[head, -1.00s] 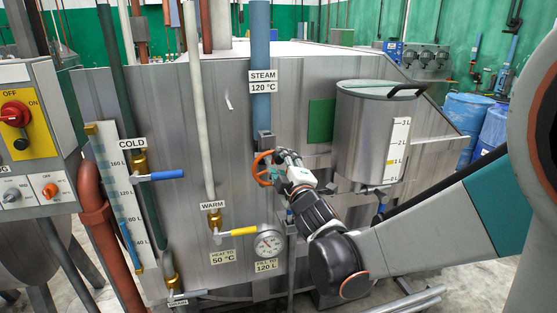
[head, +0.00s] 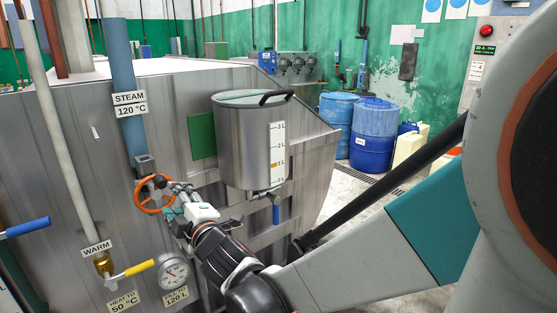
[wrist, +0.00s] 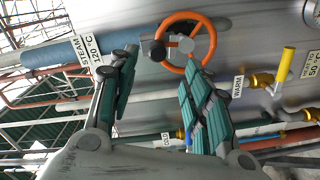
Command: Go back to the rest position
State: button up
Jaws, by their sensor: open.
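My gripper (head: 176,203) is open and empty in the head view, just right of the orange handwheel (head: 138,194) on the steam pipe. In the wrist view its two green-padded fingers (wrist: 163,75) are spread wide. No marker of a rest position shows.
The steel vat (head: 90,135) fills the left. A lidded steel measuring pot (head: 240,150) hangs on it close above my gripper. A yellow-handled warm valve (head: 138,267) and a dial gauge (head: 174,270) sit lower left. Blue drums (head: 374,145) stand behind on open floor.

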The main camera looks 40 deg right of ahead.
jog(key=s+f+m+g, duration=0.4)
jog(key=s+m+g, duration=0.1)
jog(key=s, duration=0.6)
jog(key=s+f+m+g, duration=0.5)
jog(key=s+m, duration=0.3)
jog(key=s, duration=0.3)
jog(key=shift+s+a+g, duration=0.2)
jog(key=shift+s+g, duration=0.05)
jog(key=shift+g, duration=0.15)
